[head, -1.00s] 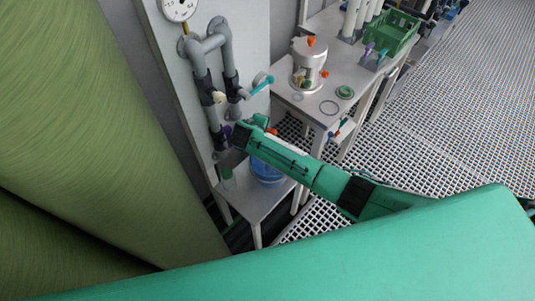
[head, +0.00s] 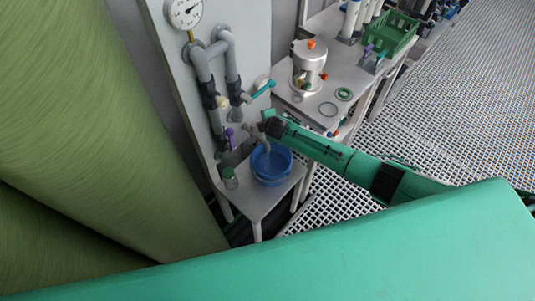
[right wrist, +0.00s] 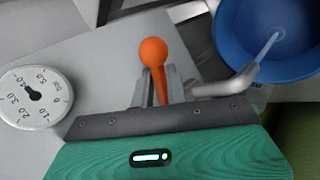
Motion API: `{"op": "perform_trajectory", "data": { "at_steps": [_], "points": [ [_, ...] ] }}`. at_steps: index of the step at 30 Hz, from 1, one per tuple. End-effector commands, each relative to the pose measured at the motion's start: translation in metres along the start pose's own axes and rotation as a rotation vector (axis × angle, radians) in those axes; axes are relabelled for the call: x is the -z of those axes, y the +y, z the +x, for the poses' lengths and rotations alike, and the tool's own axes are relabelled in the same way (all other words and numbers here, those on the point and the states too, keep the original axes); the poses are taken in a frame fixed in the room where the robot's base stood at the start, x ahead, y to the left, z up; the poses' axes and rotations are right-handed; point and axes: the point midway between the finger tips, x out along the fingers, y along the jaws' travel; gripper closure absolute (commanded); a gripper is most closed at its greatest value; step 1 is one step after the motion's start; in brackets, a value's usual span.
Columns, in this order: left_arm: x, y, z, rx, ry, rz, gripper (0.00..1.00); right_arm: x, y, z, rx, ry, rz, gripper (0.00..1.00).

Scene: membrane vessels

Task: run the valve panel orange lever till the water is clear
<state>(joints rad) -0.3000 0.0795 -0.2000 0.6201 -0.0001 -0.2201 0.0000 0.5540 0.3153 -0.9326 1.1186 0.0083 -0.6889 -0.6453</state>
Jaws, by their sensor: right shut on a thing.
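The pale valve panel (head: 256,45) stands left of centre in the head view, with grey pipes on it. The orange lever (right wrist: 153,52) shows in the right wrist view as a round knob on a stem between my fingers. My right gripper (right wrist: 162,92) is shut on it; in the head view the gripper (head: 266,123) is at the panel's lower right and hides the lever. A pale stream of water (right wrist: 268,46) runs from a grey spout (right wrist: 238,82) into a blue bucket (head: 285,179). The stream looks light; its exact clarity is hard to judge. My left gripper is not in view.
The panel also has a teal lever (head: 263,89), a purple lever (head: 230,138) and a pressure gauge (head: 185,12). A green-capped jar (head: 230,178) stands left of the bucket on a low table (head: 258,205). A bench with a steel vessel (head: 307,66) is behind.

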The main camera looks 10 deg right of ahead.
Motion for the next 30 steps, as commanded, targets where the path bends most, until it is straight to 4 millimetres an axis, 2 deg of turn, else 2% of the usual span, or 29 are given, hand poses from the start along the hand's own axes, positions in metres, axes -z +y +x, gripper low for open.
{"op": "perform_trajectory", "data": {
  "at_steps": [1,4,16,20,30],
  "points": [
    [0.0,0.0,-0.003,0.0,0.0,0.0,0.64,-0.006,0.009,0.001,-0.006,0.024,-0.031,1.0],
    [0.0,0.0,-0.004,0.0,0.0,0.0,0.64,-0.006,0.012,0.004,-0.007,0.087,-0.091,1.0],
    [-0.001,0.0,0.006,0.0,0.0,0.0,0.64,-0.006,0.014,0.012,-0.005,0.189,-0.192,1.0],
    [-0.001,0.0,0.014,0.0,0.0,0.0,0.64,-0.006,0.016,0.015,-0.005,0.238,-0.242,1.0],
    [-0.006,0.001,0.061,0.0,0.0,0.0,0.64,-0.003,0.019,0.023,-0.008,0.345,-0.346,1.0]
  ]
}}
